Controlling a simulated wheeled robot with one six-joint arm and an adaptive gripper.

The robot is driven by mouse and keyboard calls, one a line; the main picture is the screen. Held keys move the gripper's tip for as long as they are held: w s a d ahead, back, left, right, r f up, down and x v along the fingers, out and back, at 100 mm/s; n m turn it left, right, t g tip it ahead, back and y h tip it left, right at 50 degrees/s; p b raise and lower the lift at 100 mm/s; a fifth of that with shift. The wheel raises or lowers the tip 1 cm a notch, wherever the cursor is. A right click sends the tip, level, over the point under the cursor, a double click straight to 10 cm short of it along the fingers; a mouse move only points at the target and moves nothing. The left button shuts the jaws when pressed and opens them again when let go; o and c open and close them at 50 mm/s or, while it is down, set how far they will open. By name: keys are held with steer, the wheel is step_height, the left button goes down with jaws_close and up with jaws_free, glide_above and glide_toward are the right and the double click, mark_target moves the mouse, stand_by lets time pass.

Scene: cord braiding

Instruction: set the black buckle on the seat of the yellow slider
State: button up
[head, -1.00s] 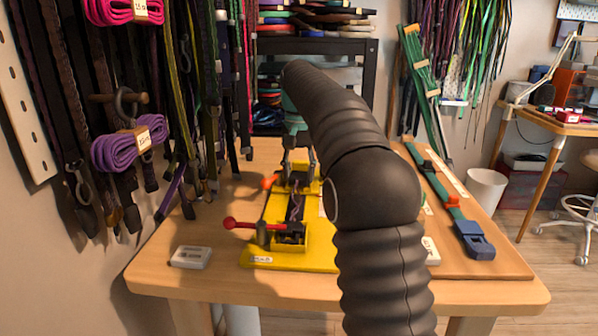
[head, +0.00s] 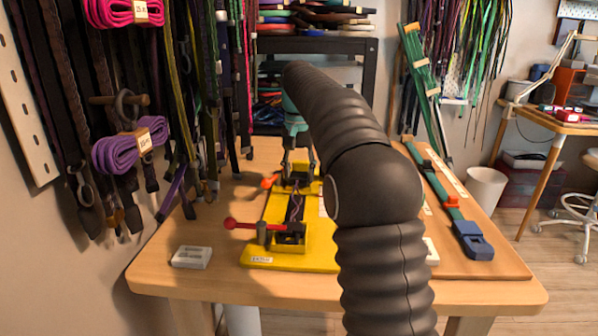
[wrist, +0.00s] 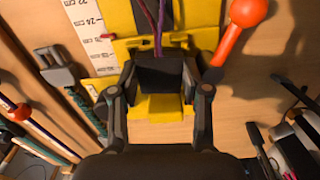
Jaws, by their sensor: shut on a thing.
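My gripper (head: 299,172) is shut on the black buckle (wrist: 164,73), with one finger on each side of it. Purple and dark cords run from the buckle up the wrist picture. The yellow slider (wrist: 165,107) shows just below the buckle in the wrist view, where the buckle overlaps part of it. I cannot tell whether the buckle touches the seat. In the head view the gripper is over the far part of the yellow board (head: 262,247), and the buckle is small and partly hidden by the fingers.
An orange-knobbed lever (wrist: 242,22) stands close beside one finger. A red-knobbed lever (head: 231,223) is at the board's near end. A small white box (head: 191,257) lies to the left. A green strap with a blue buckle (head: 473,240) lies on the right.

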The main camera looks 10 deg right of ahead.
steer(key=shift+f, duration=0.25)
steer(key=o, duration=1.2)
steer(key=shift+d, duration=0.1)
steer(key=shift+a, duration=0.2)
